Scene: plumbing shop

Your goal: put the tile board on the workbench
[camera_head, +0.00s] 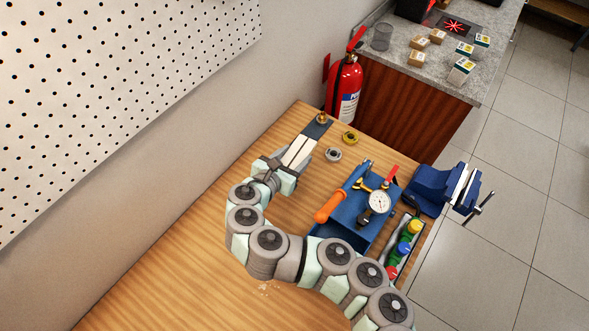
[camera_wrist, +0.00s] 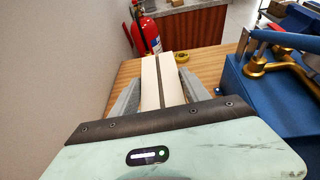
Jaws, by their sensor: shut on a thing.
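The tile board (camera_wrist: 150,82) is a narrow cream piece with a dark line along its middle. In the wrist view it lies between the grey fingers of my gripper (camera_wrist: 160,98) and points away from me. In the head view the board (camera_head: 299,150) reaches from my gripper (camera_head: 282,168) toward the far corner of the workbench. My gripper is shut on it. The workbench (camera_head: 160,270) has a wooden top below it. I cannot tell whether the board touches the top. Its near end is hidden by my gripper.
A dark plate (camera_head: 323,126) with a brass fitting is just past the board. Two small rings (camera_head: 349,137) lie beside it. A fire extinguisher (camera_head: 344,88) is behind. The left benchtop is clear.

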